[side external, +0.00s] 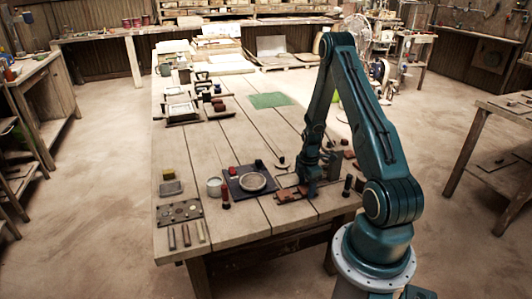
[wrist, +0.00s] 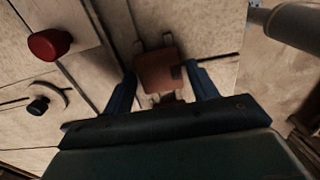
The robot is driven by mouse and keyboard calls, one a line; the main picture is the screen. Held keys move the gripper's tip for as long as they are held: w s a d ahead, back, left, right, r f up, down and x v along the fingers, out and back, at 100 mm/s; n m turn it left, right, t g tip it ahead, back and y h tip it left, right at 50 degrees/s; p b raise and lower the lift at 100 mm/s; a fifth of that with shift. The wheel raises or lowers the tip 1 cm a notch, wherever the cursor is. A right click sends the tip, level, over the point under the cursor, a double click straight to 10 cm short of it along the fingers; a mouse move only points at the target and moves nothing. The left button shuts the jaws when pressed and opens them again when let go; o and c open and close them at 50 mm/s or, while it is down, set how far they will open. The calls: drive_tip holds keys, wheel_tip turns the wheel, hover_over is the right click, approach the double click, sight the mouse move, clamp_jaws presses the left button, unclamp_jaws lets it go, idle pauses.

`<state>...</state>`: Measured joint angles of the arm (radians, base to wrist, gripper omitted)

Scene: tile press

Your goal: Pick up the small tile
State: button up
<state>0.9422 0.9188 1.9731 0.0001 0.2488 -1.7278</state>
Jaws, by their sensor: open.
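My gripper (side external: 309,190) is low over the near right part of the long wooden table, and its two blue fingers (wrist: 162,88) stand apart in the wrist view. I cannot tell whether that square is a separate piece or a mark. Nothing is visibly gripped. In the side view, a reddish-brown piece (side external: 287,195) lies just left of my gripper. The gripper partly hides what is under it.
A dark plate with a round dish (side external: 253,182), a red-bodied stamp (side external: 225,197) and a pale cup (side external: 214,187) stand left of my gripper. A black upright piece (side external: 347,186) stands close on its right. The table's middle, around the green mat (side external: 270,100), is mostly free.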

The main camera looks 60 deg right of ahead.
sight(306, 189)
idle(0.3)
drive_tip(key=c, duration=0.8)
drive_tip(key=shift+r, duration=0.2)
wheel_tip(306, 189, up, 20)
drive_tip(key=shift+f, duration=0.2)
idle(0.7)
